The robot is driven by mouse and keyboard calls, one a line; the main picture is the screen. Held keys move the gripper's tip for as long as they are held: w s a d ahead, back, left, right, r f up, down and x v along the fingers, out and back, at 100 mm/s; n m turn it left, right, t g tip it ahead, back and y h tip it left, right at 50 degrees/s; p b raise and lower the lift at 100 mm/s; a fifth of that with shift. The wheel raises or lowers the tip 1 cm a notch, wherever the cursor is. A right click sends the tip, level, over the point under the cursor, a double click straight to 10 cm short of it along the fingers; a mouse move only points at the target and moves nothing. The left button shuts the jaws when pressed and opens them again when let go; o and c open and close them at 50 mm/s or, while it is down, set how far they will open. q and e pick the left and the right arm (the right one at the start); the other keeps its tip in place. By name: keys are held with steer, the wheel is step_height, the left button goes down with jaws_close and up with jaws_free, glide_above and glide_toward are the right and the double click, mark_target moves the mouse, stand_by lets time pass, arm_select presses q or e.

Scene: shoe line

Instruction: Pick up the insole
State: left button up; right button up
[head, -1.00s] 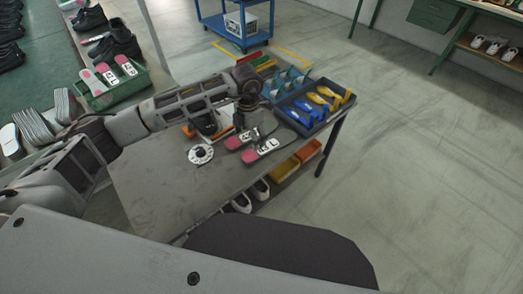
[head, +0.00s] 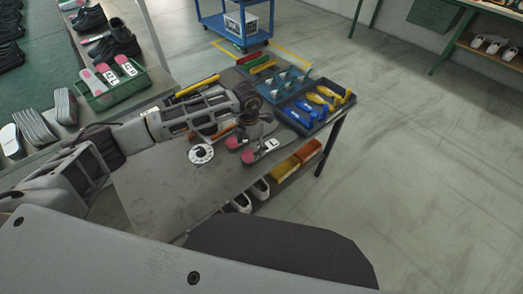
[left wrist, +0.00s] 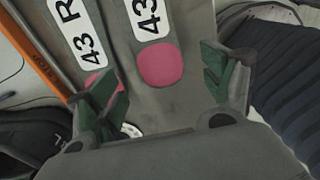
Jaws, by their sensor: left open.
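Two grey insoles with pink heel pads and white size labels lie side by side on the grey work table (head: 165,190). The nearer insole (head: 262,152) shows its pink heel and label in the head view. In the left wrist view this insole (left wrist: 160,65) lies between my fingers, with label 43. The other insole (left wrist: 75,30), marked 43 R, is beside it on the left; in the head view my arm partly covers it. My left gripper (left wrist: 165,92) is open above the insoles, its fingers around the pink heel end; contact cannot be told. My right gripper is not in view.
A blue divided tray (head: 318,106) with yellow and blue items stands at the table's far right. A white disc (head: 201,154) lies left of the insoles. Orange and yellow bins (head: 308,151) and shoes (head: 243,201) sit below. The table's front left is clear.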

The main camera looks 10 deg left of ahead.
mark_target(251, 155)
arm_select(q)
step_height(251, 155, down, 4)
steer(key=shift+f, duration=0.2)
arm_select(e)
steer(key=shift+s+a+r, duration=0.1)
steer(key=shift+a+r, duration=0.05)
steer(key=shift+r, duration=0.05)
arm_select(q)
steer(key=c, duration=0.9)
steer(key=shift+c, duration=0.9)
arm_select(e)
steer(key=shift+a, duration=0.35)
